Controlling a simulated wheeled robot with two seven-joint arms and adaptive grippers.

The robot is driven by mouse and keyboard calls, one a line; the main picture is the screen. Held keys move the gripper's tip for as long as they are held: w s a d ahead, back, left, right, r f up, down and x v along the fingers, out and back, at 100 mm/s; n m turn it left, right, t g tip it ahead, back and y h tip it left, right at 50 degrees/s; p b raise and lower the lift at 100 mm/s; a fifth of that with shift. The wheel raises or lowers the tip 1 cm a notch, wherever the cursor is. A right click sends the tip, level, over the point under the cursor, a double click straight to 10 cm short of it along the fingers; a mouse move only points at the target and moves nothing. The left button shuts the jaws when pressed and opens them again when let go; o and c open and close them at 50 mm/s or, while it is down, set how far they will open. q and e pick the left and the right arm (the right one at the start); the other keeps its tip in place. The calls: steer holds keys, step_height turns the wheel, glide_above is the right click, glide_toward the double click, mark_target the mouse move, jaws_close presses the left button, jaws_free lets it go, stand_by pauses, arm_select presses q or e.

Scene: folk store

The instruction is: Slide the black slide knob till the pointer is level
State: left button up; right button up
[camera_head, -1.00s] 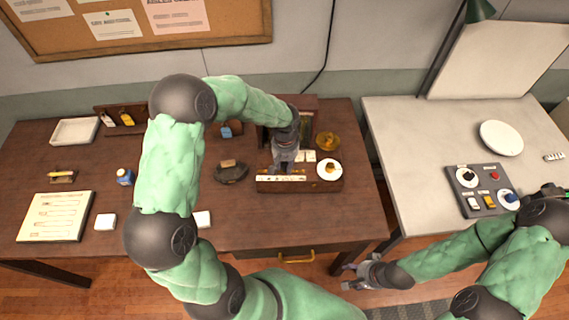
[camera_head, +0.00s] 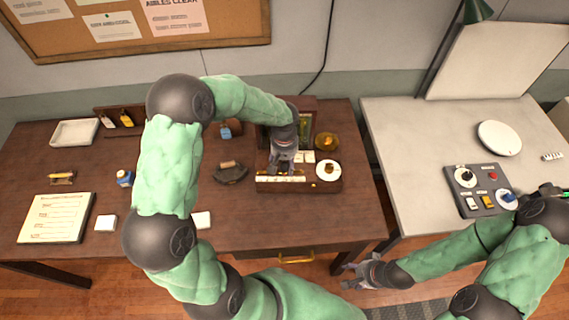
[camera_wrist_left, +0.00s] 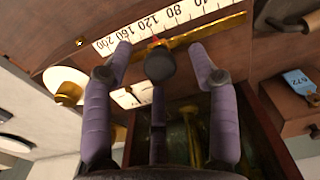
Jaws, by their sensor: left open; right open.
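The wooden scale box (camera_head: 330,186) stands on the brown desk with a white number strip (camera_head: 280,179) along its front. In the left wrist view the strip (camera_wrist_left: 190,14) reads 200 down to 40 beside a brass rail (camera_wrist_left: 205,33). The black knob (camera_wrist_left: 160,64) is by the rail, with a small red mark near 120. My left gripper (camera_head: 286,168) is over the box; in the wrist view its open fingers (camera_wrist_left: 160,65) straddle the knob, apart from it. My right gripper (camera_head: 362,272) is open, below the desk's right end.
A white dish with a brass weight (camera_head: 329,170) sits at the box's right end. A brass bowl (camera_head: 327,141) is behind it. A grey control panel (camera_head: 480,190) is on the right table.

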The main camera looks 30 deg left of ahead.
arm_select(q)
steer(key=shift+r+p, duration=1.55)
steer(key=shift+r, duration=1.4)
